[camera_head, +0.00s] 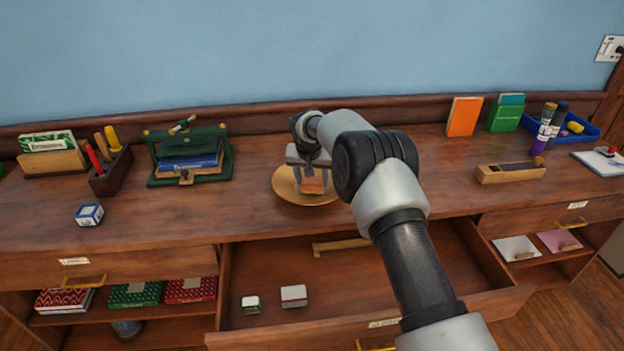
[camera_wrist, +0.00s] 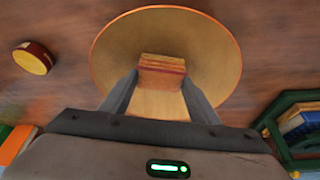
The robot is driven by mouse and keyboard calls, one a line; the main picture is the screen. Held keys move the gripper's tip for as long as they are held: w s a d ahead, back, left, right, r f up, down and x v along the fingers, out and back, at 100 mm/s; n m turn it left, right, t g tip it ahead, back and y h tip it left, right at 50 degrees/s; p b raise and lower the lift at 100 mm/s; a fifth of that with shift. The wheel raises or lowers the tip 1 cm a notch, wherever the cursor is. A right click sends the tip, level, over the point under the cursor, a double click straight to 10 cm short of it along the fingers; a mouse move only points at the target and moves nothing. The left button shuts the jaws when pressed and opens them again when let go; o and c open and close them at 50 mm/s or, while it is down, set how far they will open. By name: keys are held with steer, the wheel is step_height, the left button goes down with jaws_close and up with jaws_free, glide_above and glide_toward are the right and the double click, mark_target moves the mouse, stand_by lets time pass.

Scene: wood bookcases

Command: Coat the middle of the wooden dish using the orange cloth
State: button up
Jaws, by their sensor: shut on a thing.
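The wooden dish (camera_head: 290,193) stands on the cabinet top near the middle; it fills much of the wrist view (camera_wrist: 215,55). My gripper (camera_head: 313,180) is over the dish with its fingers pointing down. The fingers (camera_wrist: 160,88) are shut on an orange-brown folded piece (camera_wrist: 162,65), which looks like the orange cloth. It also shows in the head view (camera_head: 313,187). The cloth is over the middle of the dish; I cannot tell if it touches the surface. My arm hides the dish's right side in the head view.
An open drawer (camera_head: 260,275) below holds small boxes and a wooden stick. A green press (camera_head: 188,155) stands left of the dish. A small round tin (camera_wrist: 33,58) lies beside it in the wrist view.

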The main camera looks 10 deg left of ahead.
mark_target(312, 191)
steer(key=shift+s+d+f+b, duration=0.15)
steer(key=shift+s+d+b, duration=0.1)
steer(key=shift+s, duration=0.55)
steer(key=shift+s+d+f+b, duration=0.15)
steer(key=shift+s+d+b, duration=0.05)
steer(key=shift+s, duration=0.6)
steer(key=shift+a, duration=0.3)
steer(key=shift+w+a+r+p, duration=0.1)
steer(key=shift+w+a, duration=0.1)
steer(key=shift+w, duration=0.35)
steer(key=shift+w+a+r+p, duration=0.1)
steer(key=shift+w+a, duration=0.05)
steer(key=shift+w, duration=0.45)
steer(key=shift+w+a+r+p, duration=0.1)
steer(key=shift+w+a, duration=0.1)
steer(key=shift+w, duration=0.35)
steer(key=shift+w+f, duration=0.1)
steer(key=shift+f, duration=0.05)
steer(key=shift+s+d+b, duration=0.3)
steer(key=shift+s+b, duration=0.3)
steer(key=shift+s, duration=0.3)
steer(key=shift+s+d+b, duration=0.25)
steer(key=shift+s+b, duration=0.3)
steer(key=shift+s, duration=0.35)
steer(key=shift+f, duration=0.1)
step_height(312, 191, up, 6)
steer(key=p, duration=0.3)
